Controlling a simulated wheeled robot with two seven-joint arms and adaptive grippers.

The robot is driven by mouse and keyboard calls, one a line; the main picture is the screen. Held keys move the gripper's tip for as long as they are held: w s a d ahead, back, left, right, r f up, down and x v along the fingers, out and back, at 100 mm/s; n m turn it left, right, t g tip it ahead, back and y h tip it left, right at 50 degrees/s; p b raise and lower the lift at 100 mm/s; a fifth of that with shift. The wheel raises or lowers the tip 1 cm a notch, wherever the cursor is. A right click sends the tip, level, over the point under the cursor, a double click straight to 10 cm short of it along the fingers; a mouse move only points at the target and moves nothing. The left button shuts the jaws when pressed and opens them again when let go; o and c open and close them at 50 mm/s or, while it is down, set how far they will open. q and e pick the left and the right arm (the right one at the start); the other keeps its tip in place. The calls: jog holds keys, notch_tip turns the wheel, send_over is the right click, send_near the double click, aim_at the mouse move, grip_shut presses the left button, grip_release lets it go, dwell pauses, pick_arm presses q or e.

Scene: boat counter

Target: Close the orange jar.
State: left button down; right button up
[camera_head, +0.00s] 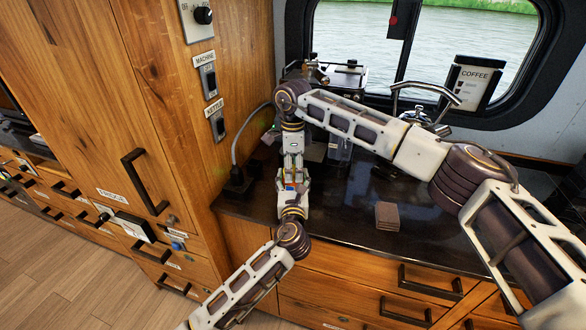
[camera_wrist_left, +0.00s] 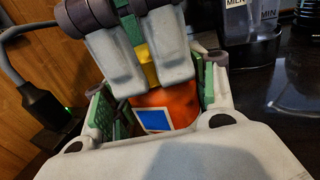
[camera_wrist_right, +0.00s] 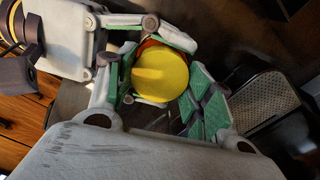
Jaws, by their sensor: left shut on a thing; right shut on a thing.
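The orange jar (camera_wrist_left: 180,102) with a blue and white label stands between the fingers of my left gripper (camera_wrist_left: 152,100), which is shut on it. A yellow lid (camera_wrist_right: 162,75) fills the space between the fingers of my right gripper (camera_wrist_right: 160,80), which is shut on it from above. In the left wrist view the lid (camera_wrist_left: 149,72) is right over the jar's top, between the right fingers. Whether it is seated or slightly apart I cannot tell. In the head view the right gripper (camera_head: 292,162) points down at the left gripper (camera_head: 291,190), which largely hides the jar.
The dark counter (camera_head: 340,220) runs under both grippers. A brown stack of coasters (camera_head: 388,216) lies at its front. A black plug with a cable (camera_head: 238,177) is close on the left by the wooden cabinet wall (camera_head: 190,100). A clear container (camera_head: 340,148) stands just behind to the right.

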jog(key=shift+m, duration=1.7)
jog(key=o, duration=1.1)
jog(key=shift+o, duration=0.2)
jog(key=shift+r, duration=2.25)
jog(key=shift+r, duration=0.15)
jog(key=shift+c, duration=0.3)
